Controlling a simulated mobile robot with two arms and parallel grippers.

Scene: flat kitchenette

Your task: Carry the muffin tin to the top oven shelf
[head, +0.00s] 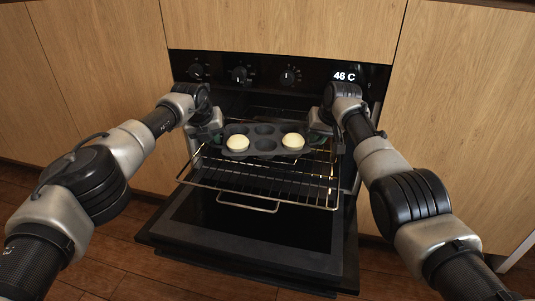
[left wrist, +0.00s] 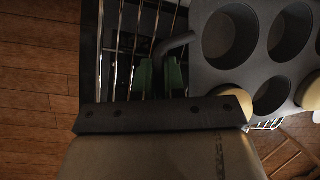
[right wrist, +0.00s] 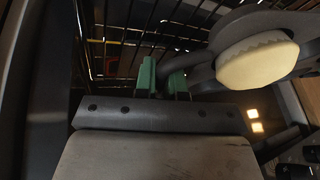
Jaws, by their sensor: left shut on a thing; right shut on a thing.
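The dark grey muffin tin (head: 264,130) is held level between my two grippers at the oven opening, above the pulled-out wire shelf (head: 262,184). Two pale muffins sit in it, the left muffin (head: 238,143) and the right muffin (head: 293,141); the other cups I can see are empty. My left gripper (head: 216,130) is shut on the tin's left handle, which shows between green fingers in the left wrist view (left wrist: 160,76). My right gripper (head: 318,127) is shut on the right handle, seen in the right wrist view (right wrist: 162,80). I cannot tell whether the tin touches a rack.
The oven door (head: 250,235) is folded down in front, below the wire shelf. The control panel (head: 270,73) with knobs and a 46 C display is above the opening. Wooden cabinet fronts (head: 95,75) flank the oven. Both my arms reach in close to the opening's sides.

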